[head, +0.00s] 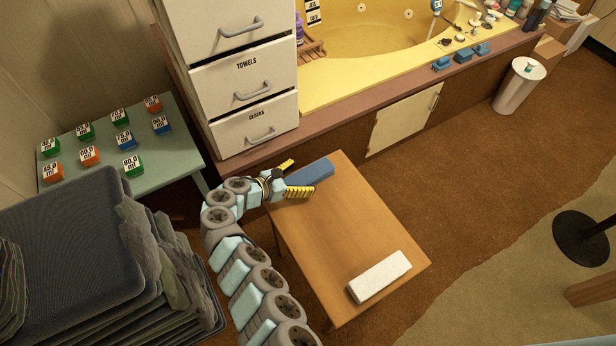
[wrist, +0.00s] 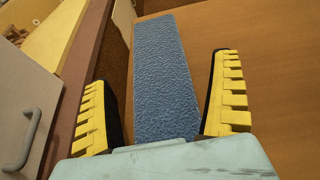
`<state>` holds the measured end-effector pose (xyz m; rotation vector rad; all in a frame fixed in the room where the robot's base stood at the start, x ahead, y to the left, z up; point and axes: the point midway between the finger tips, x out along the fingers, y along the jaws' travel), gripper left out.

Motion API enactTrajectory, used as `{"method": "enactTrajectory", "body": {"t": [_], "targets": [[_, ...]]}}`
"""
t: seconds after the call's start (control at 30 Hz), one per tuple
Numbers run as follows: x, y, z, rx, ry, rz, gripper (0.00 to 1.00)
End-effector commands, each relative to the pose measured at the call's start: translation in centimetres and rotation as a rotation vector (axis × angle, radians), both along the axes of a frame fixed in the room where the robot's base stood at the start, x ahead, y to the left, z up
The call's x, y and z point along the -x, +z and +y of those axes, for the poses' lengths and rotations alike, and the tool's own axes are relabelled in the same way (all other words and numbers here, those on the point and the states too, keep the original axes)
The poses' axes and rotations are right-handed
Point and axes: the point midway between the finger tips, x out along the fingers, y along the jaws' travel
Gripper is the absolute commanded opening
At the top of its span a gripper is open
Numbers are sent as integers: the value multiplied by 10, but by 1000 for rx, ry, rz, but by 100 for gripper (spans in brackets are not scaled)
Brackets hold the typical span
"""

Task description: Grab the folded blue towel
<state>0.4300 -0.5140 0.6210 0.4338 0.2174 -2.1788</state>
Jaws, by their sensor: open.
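The folded blue towel (head: 311,173) lies near the far left edge of the small wooden table (head: 345,235) in the head view. In the wrist view the towel (wrist: 165,80) is a long blue textured block, stretching away between the two yellow fingers. My gripper (head: 293,178) is open at the towel's near left end, and it also shows in the wrist view (wrist: 160,108). The left finger stands clear of the towel, over the table's edge side; the right finger is close to the towel's right side. The towel's nearest end is hidden behind the gripper body.
A white folded cloth (head: 379,276) lies at the table's near right. A drawer cabinet (head: 243,80) stands on the tub ledge behind. A green table (head: 180,145) with numbered blocks is at left, beside stacked dark trays (head: 75,240). The table's middle is clear.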

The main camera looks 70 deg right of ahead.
Motion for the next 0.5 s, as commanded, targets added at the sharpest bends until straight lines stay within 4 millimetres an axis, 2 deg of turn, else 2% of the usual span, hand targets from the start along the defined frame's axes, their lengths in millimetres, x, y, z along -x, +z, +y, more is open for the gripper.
{"method": "enactTrajectory", "body": {"t": [0.1,0.37,0.5], "targets": [[10,-7,-10,-2,-4,3,94],[10,-7,-12,-1,-1,1,94],[10,-7,-12,-1,-1,1,54]]}}
